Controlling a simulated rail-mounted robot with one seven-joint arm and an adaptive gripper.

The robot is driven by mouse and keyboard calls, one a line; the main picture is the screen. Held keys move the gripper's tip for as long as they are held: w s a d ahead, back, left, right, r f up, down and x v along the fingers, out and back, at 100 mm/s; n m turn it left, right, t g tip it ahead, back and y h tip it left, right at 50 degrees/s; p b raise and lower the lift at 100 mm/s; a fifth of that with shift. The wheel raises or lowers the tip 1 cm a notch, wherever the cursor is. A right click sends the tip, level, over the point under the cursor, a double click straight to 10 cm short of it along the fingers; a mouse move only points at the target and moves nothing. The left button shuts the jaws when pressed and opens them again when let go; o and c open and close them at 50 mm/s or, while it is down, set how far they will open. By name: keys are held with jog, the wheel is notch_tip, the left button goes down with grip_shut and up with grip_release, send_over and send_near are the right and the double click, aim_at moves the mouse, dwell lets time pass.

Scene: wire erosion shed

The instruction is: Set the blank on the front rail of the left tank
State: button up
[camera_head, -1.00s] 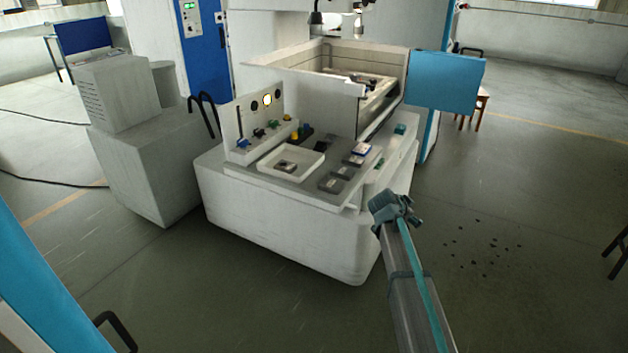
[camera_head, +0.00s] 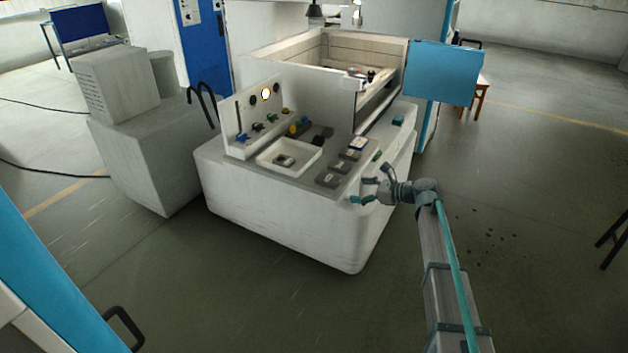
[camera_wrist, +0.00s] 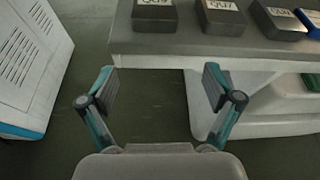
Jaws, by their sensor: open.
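My gripper (camera_head: 364,190) is open and empty, beside the front right corner of the machine's ledge. In the wrist view its two fingers (camera_wrist: 162,88) are spread, with only floor and the ledge's side between them. Several dark grey blocks with white labels lie on the ledge, the nearest one (camera_head: 328,180) at its front edge. Another small block (camera_head: 285,160) lies in a white tray (camera_head: 268,160). I cannot tell which is the blank. The open tank (camera_head: 290,50) stands behind; its front rail is not clearly distinguishable.
A blue panel (camera_head: 443,72) juts out right of the tank. A grey cabinet (camera_head: 140,150) stands at left. Floor at right is open, with dark specks.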

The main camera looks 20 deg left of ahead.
aim_at(330, 178)
jog(key=a+p, duration=0.1)
jog(key=a, duration=0.3)
jog(key=a+y+p, duration=0.1)
jog(key=a, duration=0.3)
jog(key=a+y+p, duration=0.1)
jog(key=a+p, duration=0.1)
jog(key=a, duration=0.2)
jog(key=shift+w+r+m, duration=0.25)
jog(key=shift+r+m, duration=0.15)
jog(key=shift+r, duration=0.1)
grip_shut()
